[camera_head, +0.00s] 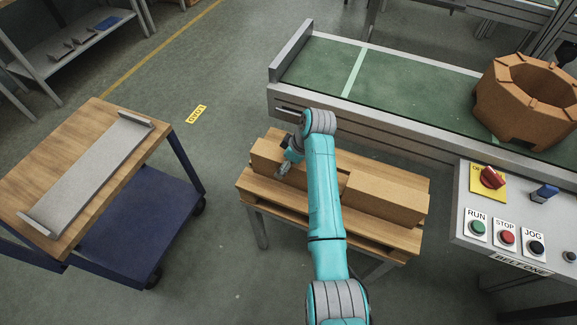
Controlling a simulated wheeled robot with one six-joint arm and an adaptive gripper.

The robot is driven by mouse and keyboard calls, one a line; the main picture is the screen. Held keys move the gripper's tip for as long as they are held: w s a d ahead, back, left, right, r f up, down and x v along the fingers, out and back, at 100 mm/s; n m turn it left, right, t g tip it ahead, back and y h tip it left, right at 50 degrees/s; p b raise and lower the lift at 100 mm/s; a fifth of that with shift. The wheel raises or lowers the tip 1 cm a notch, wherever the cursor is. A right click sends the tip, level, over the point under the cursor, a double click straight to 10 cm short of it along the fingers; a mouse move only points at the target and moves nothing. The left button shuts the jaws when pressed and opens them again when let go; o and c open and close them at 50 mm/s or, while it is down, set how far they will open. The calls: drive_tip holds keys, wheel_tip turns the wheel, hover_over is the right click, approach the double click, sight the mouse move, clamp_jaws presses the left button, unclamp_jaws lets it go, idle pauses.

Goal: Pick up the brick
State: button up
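A long tan brick (264,156) lies on the left part of a slatted wooden stand. My teal arm hides much of its right side. A second tan brick (386,200) lies on the right part of the same stand, partly behind the arm. My gripper (284,168) is small in view and points down at the left brick, over or against it. I cannot tell whether it touches the brick or whether its fingers are open or shut.
A conveyor (410,92) with a green belt runs behind the stand and carries a brick ring (530,104). A control panel (520,215) stands at right. A wood-topped cart (98,118) with a grey tray (90,172) is at left. Floor is clear between cart and stand.

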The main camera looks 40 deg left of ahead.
drive_tip(key=c, duration=1.6)
drive_tip(key=shift+r, duration=0.1)
clamp_jaws()
drive_tip(key=shift+r, duration=0.1)
